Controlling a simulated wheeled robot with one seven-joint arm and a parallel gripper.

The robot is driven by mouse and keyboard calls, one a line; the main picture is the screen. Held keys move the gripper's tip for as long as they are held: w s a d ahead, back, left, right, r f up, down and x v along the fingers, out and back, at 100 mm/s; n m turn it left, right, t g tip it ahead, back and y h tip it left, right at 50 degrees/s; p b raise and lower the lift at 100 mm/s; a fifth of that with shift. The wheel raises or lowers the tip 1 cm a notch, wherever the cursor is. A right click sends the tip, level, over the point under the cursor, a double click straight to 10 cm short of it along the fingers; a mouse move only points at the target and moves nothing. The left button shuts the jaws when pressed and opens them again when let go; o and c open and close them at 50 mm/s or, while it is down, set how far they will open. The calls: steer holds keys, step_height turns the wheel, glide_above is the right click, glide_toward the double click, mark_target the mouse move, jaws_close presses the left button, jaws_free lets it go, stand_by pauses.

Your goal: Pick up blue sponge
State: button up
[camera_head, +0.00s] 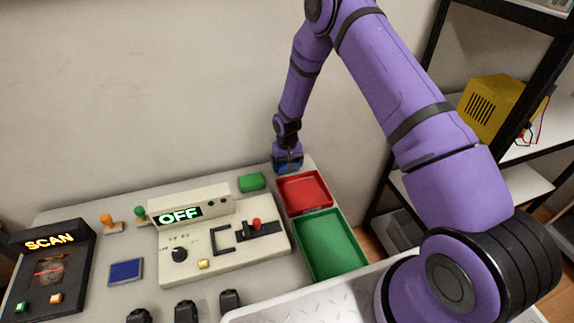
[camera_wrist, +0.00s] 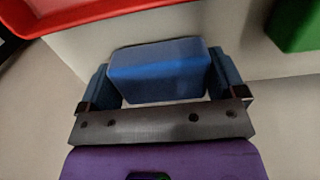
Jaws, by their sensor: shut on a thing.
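The blue sponge (camera_wrist: 158,72) is a rounded block between the two fingers of my gripper (camera_wrist: 163,82) in the wrist view. The fingers press on its two short sides, so the gripper is shut on it. In the head view my gripper (camera_head: 287,163) is at the back edge of the table, just behind the red tray and right of the green block. The sponge is mostly hidden there by the gripper. I cannot tell whether the sponge touches the table.
A red tray (camera_head: 304,210) and a green tray (camera_head: 304,252) lie at the table's right side. A green block (camera_head: 251,182) lies left of my gripper. A control panel (camera_head: 186,252) reading OFF and a scanner (camera_head: 44,241) stand further left. A shelf with a yellow box (camera_head: 492,109) is right.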

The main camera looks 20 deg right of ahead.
step_height(320, 180, up, 4)
steer(key=shift+f, duration=0.25)
steer(key=s, duration=1)
steer(key=s+r, duration=0.1)
steer(key=s, duration=0.5)
